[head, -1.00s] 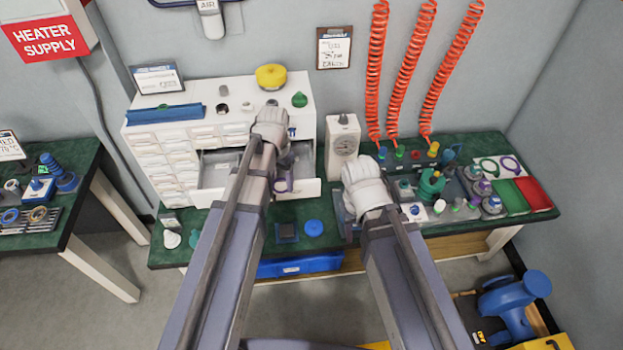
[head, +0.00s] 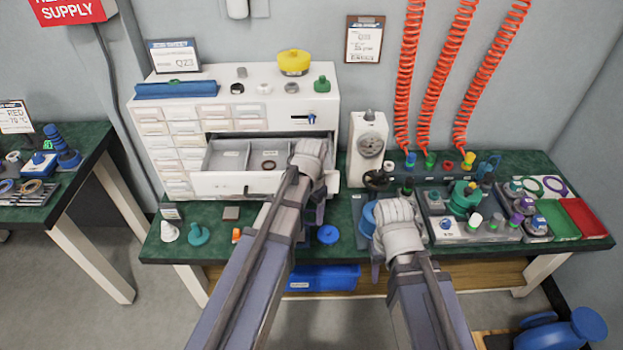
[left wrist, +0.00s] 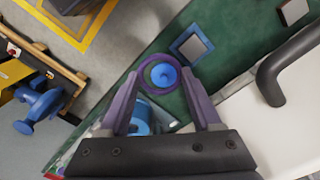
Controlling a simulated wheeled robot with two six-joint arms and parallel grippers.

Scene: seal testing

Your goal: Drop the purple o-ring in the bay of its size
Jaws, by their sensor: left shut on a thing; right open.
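My left gripper (left wrist: 161,76) is shut on the purple o-ring (left wrist: 147,74), held between the fingertips in the left wrist view. A blue disc (left wrist: 165,75) on the table appears through the ring; it also shows in the head view (head: 328,235). In the head view the left gripper (head: 319,212) is at the right end of the open white drawer (head: 235,184), and the o-ring cannot be made out. The drawer has grey divided bays (head: 228,156); a dark ring (head: 268,165) lies in one. My right gripper (head: 377,272) is open, mostly hidden under its wrist.
A dial gauge stand (head: 370,140) stands right of the drawer cabinet (head: 225,108). Fittings crowd the bench to the right, beside green (head: 558,222) and red (head: 586,218) trays. White (head: 169,232) and teal (head: 198,235) cones stand at the bench's left front.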

